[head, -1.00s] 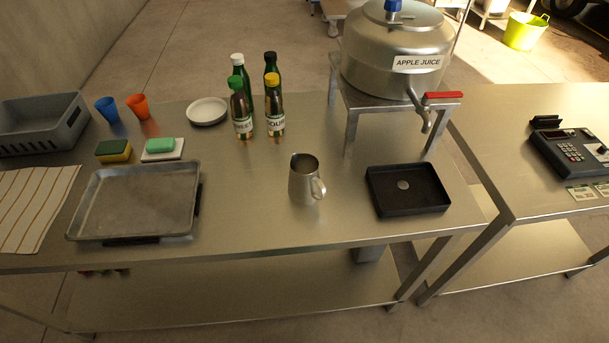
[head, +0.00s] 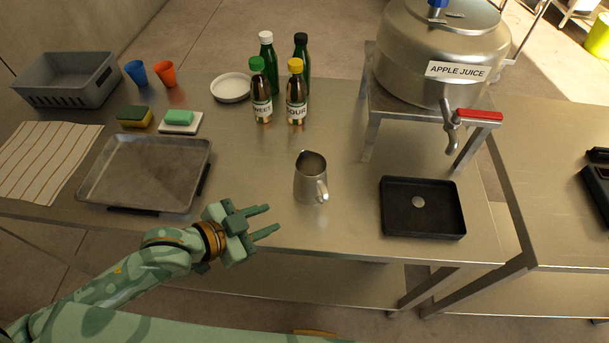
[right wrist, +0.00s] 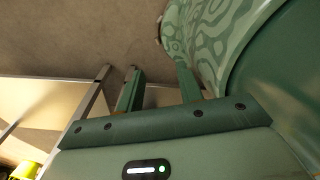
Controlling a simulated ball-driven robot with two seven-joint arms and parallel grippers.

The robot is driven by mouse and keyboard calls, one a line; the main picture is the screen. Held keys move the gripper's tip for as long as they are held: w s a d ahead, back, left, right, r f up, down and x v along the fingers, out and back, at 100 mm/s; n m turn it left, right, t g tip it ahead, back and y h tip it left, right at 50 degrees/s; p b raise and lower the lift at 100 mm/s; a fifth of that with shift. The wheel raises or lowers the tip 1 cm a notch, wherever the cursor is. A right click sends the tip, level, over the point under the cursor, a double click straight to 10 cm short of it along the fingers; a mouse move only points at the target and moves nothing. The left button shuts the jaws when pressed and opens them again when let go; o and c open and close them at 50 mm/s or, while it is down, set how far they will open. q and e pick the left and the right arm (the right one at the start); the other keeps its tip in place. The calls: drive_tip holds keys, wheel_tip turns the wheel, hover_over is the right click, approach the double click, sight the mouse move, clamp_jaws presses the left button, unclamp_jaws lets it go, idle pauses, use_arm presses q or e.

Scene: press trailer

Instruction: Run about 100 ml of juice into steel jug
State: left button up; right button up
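The steel jug (head: 309,182) stands upright on the steel table in the head view, its handle towards the lower right. The steel juice tank (head: 420,62), labelled APPLE JUICE, stands on a metal stand.
Several bottles (head: 262,105) and a white plate (head: 231,88) stand behind the jug. A baking tray (head: 146,175), a striped cloth (head: 40,162), sponges, cups and a grey crate (head: 66,95) are at left. The table is clear between jug and drip tray.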

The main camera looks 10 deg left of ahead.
use_arm(q)
drive_tip(key=r+h, duration=0.1)
drive_tip(key=h, duration=0.1)
drive_tip(key=g+b, duration=0.1)
approach(328, 197)
drive_tip(key=shift+h, duration=0.4)
drive_tip(key=d+f, duration=0.1)
drive_tip(key=w+f, duration=0.1)
drive_tip(key=w+d+f, duration=0.1)
drive_tip(key=shift+w+d+f, duration=0.25)
drive_tip(key=shift+d+f, duration=0.05)
drive_tip(key=b+x, duration=0.1)
drive_tip(key=x, duration=0.5)
drive_tip(key=shift+d+r, duration=0.1)
use_arm(e)
drive_tip(key=shift+w+d+f, duration=0.15)
drive_tip(key=shift+d+f, duration=0.25)
drive_tip(key=shift+f, duration=0.15)
drive_tip(key=shift+w+d+f, duration=0.15)
drive_tip(key=shift+d+f, duration=0.2)
drive_tip(key=shift+f, duration=0.2)
use_arm(q)
drive_tip(key=shift+s, duration=0.1)
drive_tip(key=shift+c, duration=0.2)
drive_tip(key=shift+r, duration=0.1)
clamp_jaws()
